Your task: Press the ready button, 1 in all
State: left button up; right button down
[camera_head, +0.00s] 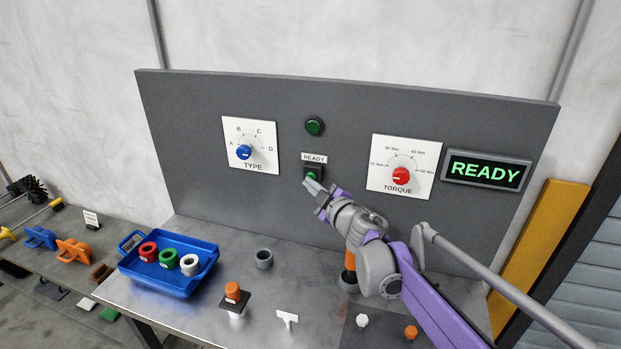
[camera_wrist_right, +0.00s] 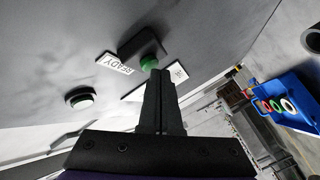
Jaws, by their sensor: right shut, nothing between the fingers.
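The ready button is a green button on a dark box (camera_head: 312,172) under a READY label (camera_head: 314,157) on the grey panel. My right gripper (camera_head: 309,184) is shut and empty, its fingertips at the lower part of the button in the head view. In the right wrist view the shut fingertips (camera_wrist_right: 159,73) lie right at the green button (camera_wrist_right: 149,62) and cover part of it; I cannot tell for sure whether they touch. A display (camera_head: 486,170) at the right shows READY in green letters. My left gripper is not in view.
A green lamp (camera_head: 315,126) sits above the button, with the blue TYPE knob (camera_head: 244,152) left and the red TORQUE knob (camera_head: 401,176) right. A blue tray (camera_head: 205,250) with coloured rings, a grey ring (camera_head: 264,259) and an orange-topped piece (camera_head: 233,292) stand on the metal table.

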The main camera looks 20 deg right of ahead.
jog(key=shift+w+d, duration=0.25)
jog(key=shift+w, duration=0.05)
dwell(0.4)
jog(key=shift+s, duration=0.1)
jog(key=shift+s+a, duration=0.55)
jog(key=shift+s, duration=0.15)
jog(key=s+a, duration=0.1)
jog(key=s, duration=0.1)
jog(key=s+a, duration=0.1)
jog(key=s, duration=0.1)
jog(key=shift+a, duration=0.4)
dwell(0.5)
